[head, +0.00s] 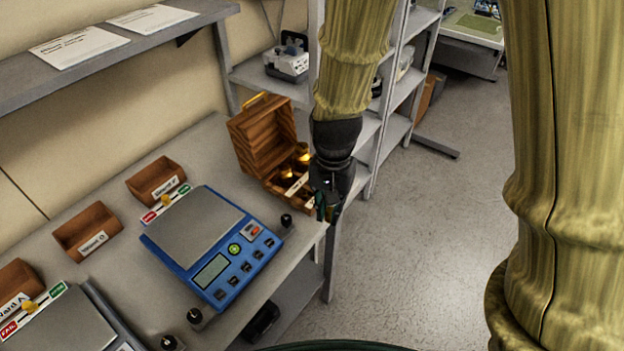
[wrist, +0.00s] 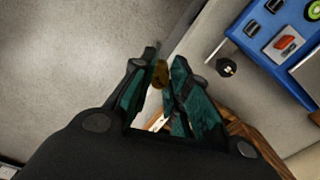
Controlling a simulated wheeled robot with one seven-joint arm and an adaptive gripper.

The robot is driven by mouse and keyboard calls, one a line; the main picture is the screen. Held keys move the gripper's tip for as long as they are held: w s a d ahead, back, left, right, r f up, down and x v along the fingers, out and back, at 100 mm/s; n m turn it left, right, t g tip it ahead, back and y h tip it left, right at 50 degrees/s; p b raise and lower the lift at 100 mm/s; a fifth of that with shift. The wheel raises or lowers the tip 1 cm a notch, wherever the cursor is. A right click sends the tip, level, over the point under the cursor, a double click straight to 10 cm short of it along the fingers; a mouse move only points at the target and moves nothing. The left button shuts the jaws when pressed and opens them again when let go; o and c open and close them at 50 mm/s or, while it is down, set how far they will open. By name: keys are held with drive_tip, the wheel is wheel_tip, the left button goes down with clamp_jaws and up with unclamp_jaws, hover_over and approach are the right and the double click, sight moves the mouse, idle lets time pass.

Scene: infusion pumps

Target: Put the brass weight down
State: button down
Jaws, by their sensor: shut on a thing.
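My gripper (head: 327,208) points down beside the open wooden box, at the right edge of the bench. In the wrist view its teal fingers (wrist: 163,66) are closed on a small brass weight (wrist: 160,75), held at the fingertips. In the head view I cannot make out the held weight clearly. The wooden box (head: 262,139) stands with its lid up and has other brass weights (head: 303,155) inside. Part of the box also shows in the wrist view (wrist: 243,133), below and right of the fingers.
A blue scale (head: 213,286) with a bare grey pan (head: 196,225) stands left of the box. Small wooden bins (head: 85,230) line the wall. A second scale (head: 62,325) is at the lower left. A shelf rack (head: 395,130) stands behind my arm. Open floor (head: 430,240) lies to the right.

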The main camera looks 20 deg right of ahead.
drive_tip(key=shift+w+r, duration=0.15)
drive_tip(key=shift+w, duration=0.2)
drive_tip(key=w+p, duration=0.1)
drive_tip(key=w, duration=0.4)
drive_tip(key=w+d+f+p, duration=0.1)
drive_tip(key=w+p, duration=0.1)
drive_tip(key=w, duration=0.3)
drive_tip(key=w+p, duration=0.1)
drive_tip(key=w, duration=0.4)
drive_tip(key=shift+d+f, duration=0.25)
drive_tip(key=shift+w+f+p, duration=0.1)
drive_tip(key=shift+f+p, duration=0.75)
drive_tip(key=shift+f, duration=0.95)
drive_tip(key=shift+f, duration=0.6)
drive_tip(key=c, duration=1.4)
unclamp_jaws()
drive_tip(key=shift+r+b, duration=1.65)
drive_tip(key=shift+r, duration=5)
